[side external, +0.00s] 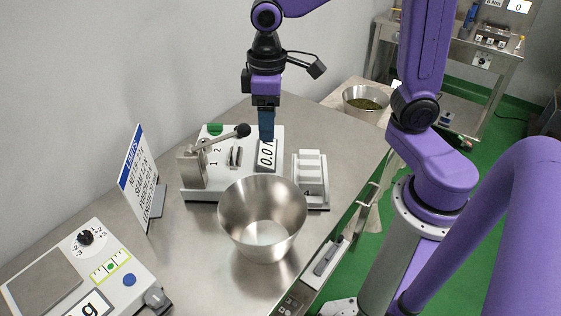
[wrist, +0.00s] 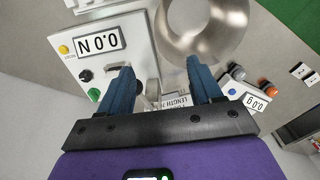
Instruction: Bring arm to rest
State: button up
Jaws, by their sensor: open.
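My gripper (side external: 266,124) points straight down over the white machine with the lever, close to its display in the side external view. In the wrist view my gripper (wrist: 158,84) shows two blue fingers spread well apart with nothing between them. The side view shows the fingers edge-on, one behind the other. Whether the fingertips touch the machine cannot be told.
The white machine (side external: 190,193) has a ball-tipped lever (side external: 222,137). An empty metal bowl (side external: 262,218) stands in front of it, beside a white stepped block (side external: 310,178). A sign (side external: 138,178) and a scale (side external: 80,270) stand left. A bowl of green leaves (side external: 365,102) is behind.

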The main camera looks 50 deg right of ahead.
jog(key=s+d+f+n, duration=0.1)
jog(key=s+d+n, duration=0.1)
jog(key=s, duration=0.6)
jog(key=s+d+f+n, duration=0.1)
jog(key=s+d+n, duration=0.1)
jog(key=s, duration=0.7)
jog(key=shift+s+d+f+n, duration=0.15)
jog(key=shift+s+d+n, duration=0.15)
jog(key=shift+n, duration=0.5)
